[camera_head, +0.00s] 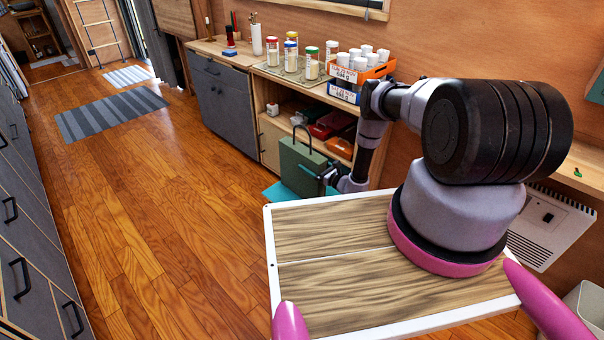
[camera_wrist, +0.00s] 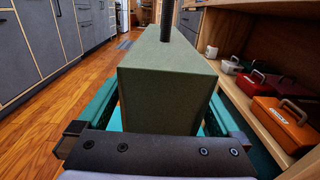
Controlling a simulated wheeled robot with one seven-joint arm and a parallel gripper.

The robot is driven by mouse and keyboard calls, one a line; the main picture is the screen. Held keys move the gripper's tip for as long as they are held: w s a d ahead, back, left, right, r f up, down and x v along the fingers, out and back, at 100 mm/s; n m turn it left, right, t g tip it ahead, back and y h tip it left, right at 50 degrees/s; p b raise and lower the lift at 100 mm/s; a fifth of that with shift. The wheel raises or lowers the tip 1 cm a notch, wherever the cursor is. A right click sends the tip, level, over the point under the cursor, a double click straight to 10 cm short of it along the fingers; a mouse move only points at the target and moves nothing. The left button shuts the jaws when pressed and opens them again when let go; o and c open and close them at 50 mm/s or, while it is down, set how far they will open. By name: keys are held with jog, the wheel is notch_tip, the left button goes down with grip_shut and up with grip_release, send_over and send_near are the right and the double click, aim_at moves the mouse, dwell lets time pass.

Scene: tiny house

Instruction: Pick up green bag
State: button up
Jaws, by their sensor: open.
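The green bag (camera_head: 301,163) stands upright with a dark looped handle on top, beside the open shelf unit. In the wrist view the bag (camera_wrist: 160,95) fills the middle, close in front of the dark gripper mount. My gripper (camera_head: 306,188) is at the bag, low down. Teal parts that look like its fingers show on both sides of the bag in the wrist view. They are apart, with the bag between them, and I cannot tell whether they touch it. The bag's underside is hidden.
A wooden shelf (camera_head: 272,141) with red and orange toolboxes (camera_wrist: 285,122) runs close along the right. Jars and orange and blue trays stand on its counter. Dark drawers (camera_head: 30,230) line the left. The wood floor (camera_head: 150,220) between is clear, with a striped rug (camera_head: 110,113) farther off.

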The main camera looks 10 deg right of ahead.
jog(key=shift+x, duration=0.75)
grip_shut()
jog(key=shift+w+r, duration=0.1)
